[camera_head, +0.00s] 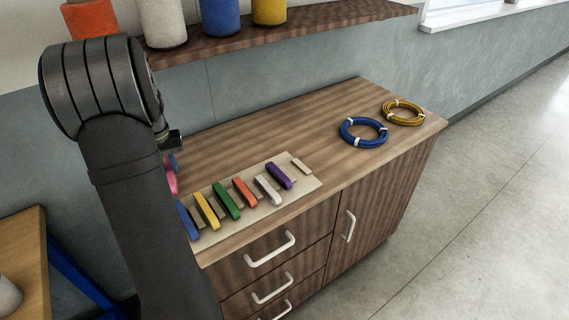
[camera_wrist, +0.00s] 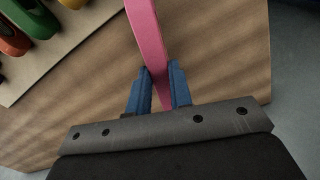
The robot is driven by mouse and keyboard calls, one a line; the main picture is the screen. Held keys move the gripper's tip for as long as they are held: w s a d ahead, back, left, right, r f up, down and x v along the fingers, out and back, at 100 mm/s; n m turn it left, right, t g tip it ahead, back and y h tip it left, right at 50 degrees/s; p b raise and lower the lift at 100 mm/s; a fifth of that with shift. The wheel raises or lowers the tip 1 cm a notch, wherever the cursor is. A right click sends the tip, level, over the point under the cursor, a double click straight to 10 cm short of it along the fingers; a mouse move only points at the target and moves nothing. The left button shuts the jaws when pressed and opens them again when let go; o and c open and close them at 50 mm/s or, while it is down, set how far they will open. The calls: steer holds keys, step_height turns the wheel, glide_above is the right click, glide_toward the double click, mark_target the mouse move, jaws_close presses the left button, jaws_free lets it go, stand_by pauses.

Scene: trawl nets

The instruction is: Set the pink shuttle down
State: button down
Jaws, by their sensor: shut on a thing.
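The pink shuttle (camera_wrist: 149,38) is a long flat bar. In the wrist view it runs from the top edge down between the blue fingers of my gripper (camera_wrist: 158,88), which are shut on it. In the head view only a small pink part of the shuttle (camera_head: 172,182) shows beside my dark arm, which hides most of it and the fingers. The wood counter top (camera_wrist: 220,70) lies below the shuttle. I cannot tell whether the shuttle touches it.
A pale board (camera_head: 306,179) holds a row of several coloured shuttles, partly hidden by my arm at its left end. A blue coil (camera_head: 363,132) and a yellow coil (camera_head: 403,112) lie at the right. A shelf (camera_head: 302,22) with spools hangs behind. The counter between board and coils is clear.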

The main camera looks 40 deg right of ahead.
steer(key=shift+n, duration=0.3)
steer(key=s+d, duration=0.1)
steer(key=d, duration=0.2)
steer(key=s+d+r, duration=0.1)
steer(key=d, duration=0.3)
steer(key=s+d+r, duration=0.1)
steer(key=d, duration=0.2)
steer(key=shift+s+d+r, duration=0.15)
steer(key=shift+s+d, duration=0.15)
steer(key=shift+s, duration=0.1)
steer(key=s+d+r+n, duration=0.1)
steer(key=s+d+r, duration=0.2)
steer(key=s+d, duration=0.9)
steer(key=s+d+r+n, duration=0.1)
steer(key=s+d+r, duration=0.3)
steer(key=s+d, duration=0.8)
steer(key=shift+s+d, duration=0.15)
steer(key=shift+d, duration=0.1)
